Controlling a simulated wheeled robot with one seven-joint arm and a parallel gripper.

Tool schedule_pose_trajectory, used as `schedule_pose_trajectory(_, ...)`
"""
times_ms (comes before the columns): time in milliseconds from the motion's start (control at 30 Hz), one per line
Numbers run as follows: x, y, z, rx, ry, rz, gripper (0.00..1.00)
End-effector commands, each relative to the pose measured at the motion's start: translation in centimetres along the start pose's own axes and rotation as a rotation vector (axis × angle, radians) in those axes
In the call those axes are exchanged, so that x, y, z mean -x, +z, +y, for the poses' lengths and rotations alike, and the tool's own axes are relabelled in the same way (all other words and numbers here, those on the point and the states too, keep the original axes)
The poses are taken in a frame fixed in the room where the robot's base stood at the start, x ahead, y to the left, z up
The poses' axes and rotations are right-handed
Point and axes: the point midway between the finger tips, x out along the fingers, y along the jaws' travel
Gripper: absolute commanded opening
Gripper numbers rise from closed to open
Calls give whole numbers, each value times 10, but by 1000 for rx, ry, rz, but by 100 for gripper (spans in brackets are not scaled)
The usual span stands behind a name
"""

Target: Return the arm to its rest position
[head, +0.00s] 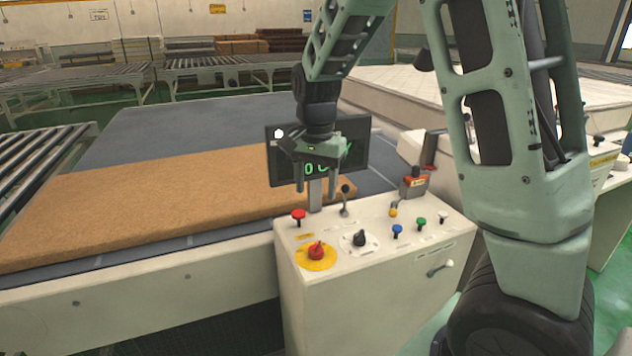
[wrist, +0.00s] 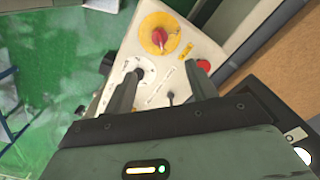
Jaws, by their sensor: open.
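My gripper (head: 317,187) hangs over the back edge of a control panel (head: 293,268), in front of a dark display (head: 266,165) with green digits. Its two fingers are apart with nothing between them. In the wrist view my gripper (wrist: 160,82) points down toward the panel (wrist: 193,28), fingers spread. A red knob on a yellow disc (head: 316,252) is on the panel's left part, and it also shows in the wrist view (wrist: 159,35). A red button (head: 298,215) and a black lever (head: 345,190) stand close below my fingers; I cannot tell whether they touch.
A brown mattress slab (head: 150,205) lies on the grey conveyor bed (head: 200,130) at left. The panel also carries a black knob (head: 359,239) and blue (head: 397,231), green (head: 421,222) and white buttons. A white mattress (head: 400,90) lies behind my arm. Roller conveyors (head: 210,62) stand behind.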

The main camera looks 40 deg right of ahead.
Motion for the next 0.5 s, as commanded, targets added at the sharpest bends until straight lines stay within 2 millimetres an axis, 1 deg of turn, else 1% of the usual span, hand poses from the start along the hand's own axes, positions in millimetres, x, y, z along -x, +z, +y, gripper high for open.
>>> schedule_pose_trajectory(133,7,0,0,1,1,0,56)
schedule_pose_trajectory(500,7,0,0,0,1,0,56)
